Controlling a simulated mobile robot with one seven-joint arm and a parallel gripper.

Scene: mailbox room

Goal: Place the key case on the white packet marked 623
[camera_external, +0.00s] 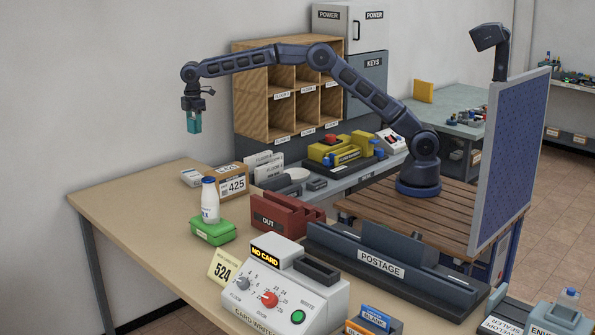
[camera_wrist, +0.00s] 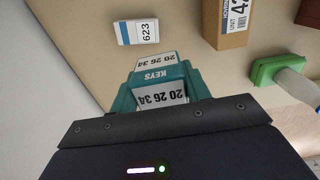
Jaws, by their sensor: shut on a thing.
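The teal key case (camera_wrist: 158,82), with white labels reading KEYS and 20 26 34, is held in my gripper (camera_external: 194,108). In the external view the key case (camera_external: 194,124) hangs below the jaws, high above the far left part of the table. The white packet marked 623 (camera_wrist: 137,31) lies flat on the table in the wrist view, ahead of the case and apart from it. In the external view the packet (camera_external: 192,177) lies at the table's back edge, left of the cardboard box.
A cardboard box marked 425 (camera_external: 230,183) stands right of the packet. A green box (camera_external: 212,231) with a white bottle (camera_external: 210,200) stands nearer the front. A red OUT tray (camera_external: 285,215) is further right. The table's left part (camera_external: 125,200) is clear.

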